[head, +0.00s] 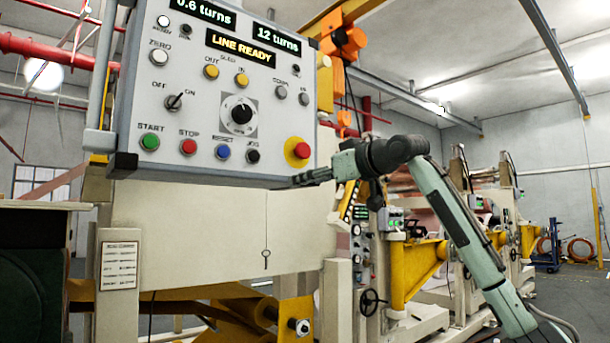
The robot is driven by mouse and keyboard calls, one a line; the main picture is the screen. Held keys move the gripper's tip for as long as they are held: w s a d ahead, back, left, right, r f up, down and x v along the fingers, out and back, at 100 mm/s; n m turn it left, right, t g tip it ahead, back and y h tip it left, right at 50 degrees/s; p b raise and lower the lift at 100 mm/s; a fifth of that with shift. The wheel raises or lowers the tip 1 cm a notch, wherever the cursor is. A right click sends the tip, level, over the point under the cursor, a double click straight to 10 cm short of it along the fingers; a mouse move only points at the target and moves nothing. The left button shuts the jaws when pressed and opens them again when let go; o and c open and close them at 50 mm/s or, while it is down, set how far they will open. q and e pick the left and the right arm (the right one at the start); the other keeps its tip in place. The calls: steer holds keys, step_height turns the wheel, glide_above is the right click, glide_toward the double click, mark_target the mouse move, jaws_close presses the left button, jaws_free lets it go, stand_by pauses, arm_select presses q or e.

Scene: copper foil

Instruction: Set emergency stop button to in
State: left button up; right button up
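The emergency stop button (302,151) is a red mushroom head on a round yellow base. It sits at the lower right corner of the light grey control panel (205,105). I cannot tell from this angle whether it is in or out. My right gripper (296,179) comes in from the right, with its dark fingers pointing left just below the button, by the panel's lower edge. It appears apart from the button. The fingers are seen side-on and small, so their opening is unclear. My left gripper is not in view.
The panel also carries a green START button (149,142), a red STOP button (188,146), a blue button (223,152), a black JOG button (253,156) and a large dial (241,114). Yellow-framed machinery (415,270) stands behind my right arm.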

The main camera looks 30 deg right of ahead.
mark_target(305, 149)
steer(key=s+d+r+t, duration=0.1)
steer(key=s+d+r, duration=0.25)
steer(key=r, duration=0.35)
steer(key=w, duration=0.2)
steer(key=w+a+p, duration=0.1)
steer(key=w, duration=0.1)
steer(key=w+a, duration=0.1)
steer(key=w, duration=0.1)
steer(key=shift+w+r+p, duration=0.2)
steer(key=shift+w+p, duration=0.15)
steer(key=shift+p, duration=0.05)
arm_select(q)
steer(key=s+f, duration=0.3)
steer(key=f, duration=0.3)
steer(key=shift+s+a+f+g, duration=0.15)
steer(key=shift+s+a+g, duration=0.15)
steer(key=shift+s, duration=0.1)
arm_select(e)
jaws_close()
